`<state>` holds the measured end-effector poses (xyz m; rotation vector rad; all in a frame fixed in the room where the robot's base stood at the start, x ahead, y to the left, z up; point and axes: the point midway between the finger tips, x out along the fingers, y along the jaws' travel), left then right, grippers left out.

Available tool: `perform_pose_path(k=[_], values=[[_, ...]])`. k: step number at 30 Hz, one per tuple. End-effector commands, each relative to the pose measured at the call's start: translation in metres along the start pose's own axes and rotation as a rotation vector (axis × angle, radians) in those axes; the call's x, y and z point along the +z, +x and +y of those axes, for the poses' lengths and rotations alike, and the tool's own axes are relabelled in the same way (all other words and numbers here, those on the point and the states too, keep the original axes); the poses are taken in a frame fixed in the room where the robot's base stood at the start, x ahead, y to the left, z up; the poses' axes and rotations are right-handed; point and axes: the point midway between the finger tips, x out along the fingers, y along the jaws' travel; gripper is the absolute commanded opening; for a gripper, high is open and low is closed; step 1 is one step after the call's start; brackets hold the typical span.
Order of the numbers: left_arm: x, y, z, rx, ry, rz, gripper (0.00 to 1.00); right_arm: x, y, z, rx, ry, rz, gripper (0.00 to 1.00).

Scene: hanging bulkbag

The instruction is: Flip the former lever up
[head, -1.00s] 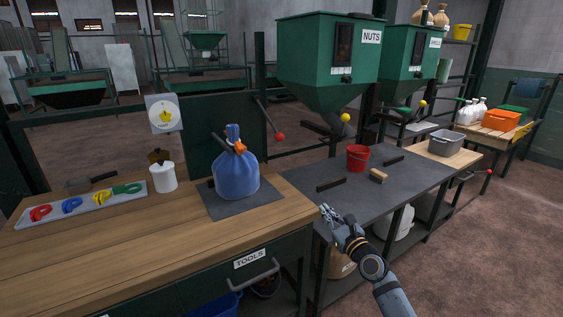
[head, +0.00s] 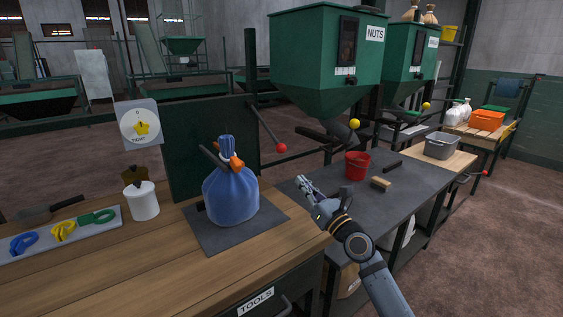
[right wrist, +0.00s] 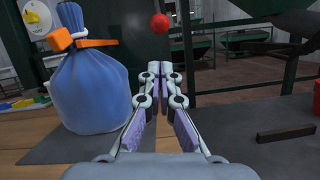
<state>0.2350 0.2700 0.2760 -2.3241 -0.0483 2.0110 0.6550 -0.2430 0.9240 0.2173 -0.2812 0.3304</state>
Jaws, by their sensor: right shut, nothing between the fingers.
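A lever with a red ball knob (head: 281,148) slopes down to the right from the green panel behind the wooden bench. A blue tied bag (head: 231,194) with an orange clip stands on a dark mat in front of that panel. My right gripper (head: 303,183) is shut and empty, below and slightly right of the red knob, and apart from it. In the right wrist view the red knob (right wrist: 160,22) shows above and beyond the closed fingertips (right wrist: 153,68), and the blue bag (right wrist: 83,80) is at the left. My left gripper is not in view.
A lever with a yellow knob (head: 354,124) hangs under the green NUTS hopper (head: 325,55). A red bucket (head: 357,166) and a brush (head: 381,183) stand on the dark table.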

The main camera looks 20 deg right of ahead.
Motion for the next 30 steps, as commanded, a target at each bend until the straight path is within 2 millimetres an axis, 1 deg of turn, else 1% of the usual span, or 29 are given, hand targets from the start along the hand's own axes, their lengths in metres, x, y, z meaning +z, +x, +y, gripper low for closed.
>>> perform_pose_path(k=[3, 6, 8, 10, 15, 18, 21, 25, 30], values=[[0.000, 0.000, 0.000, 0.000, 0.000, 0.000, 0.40, 0.000, 0.002, 0.000, 0.000, 0.000, -0.001, 0.00], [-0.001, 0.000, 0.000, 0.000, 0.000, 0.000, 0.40, 0.000, 0.010, -0.001, -0.001, 0.001, -0.002, 0.00], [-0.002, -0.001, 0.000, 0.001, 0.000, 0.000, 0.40, 0.001, 0.020, 0.000, -0.001, 0.002, -0.004, 0.00], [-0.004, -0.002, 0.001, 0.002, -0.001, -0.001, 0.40, 0.000, 0.034, 0.000, 0.000, 0.004, -0.004, 0.00], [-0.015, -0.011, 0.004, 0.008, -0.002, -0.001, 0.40, -0.001, 0.067, 0.000, 0.000, 0.001, -0.003, 0.00], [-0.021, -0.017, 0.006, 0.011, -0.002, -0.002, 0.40, -0.001, 0.082, 0.000, 0.000, 0.002, -0.002, 0.00], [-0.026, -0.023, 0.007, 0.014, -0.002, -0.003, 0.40, -0.001, 0.093, 0.000, 0.000, 0.000, -0.001, 0.00], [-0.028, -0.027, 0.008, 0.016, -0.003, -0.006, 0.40, -0.001, 0.100, 0.000, 0.001, -0.001, 0.000, 0.00], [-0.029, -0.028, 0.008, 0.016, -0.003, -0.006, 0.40, 0.000, 0.101, 0.000, 0.000, -0.001, 0.001, 0.00]])
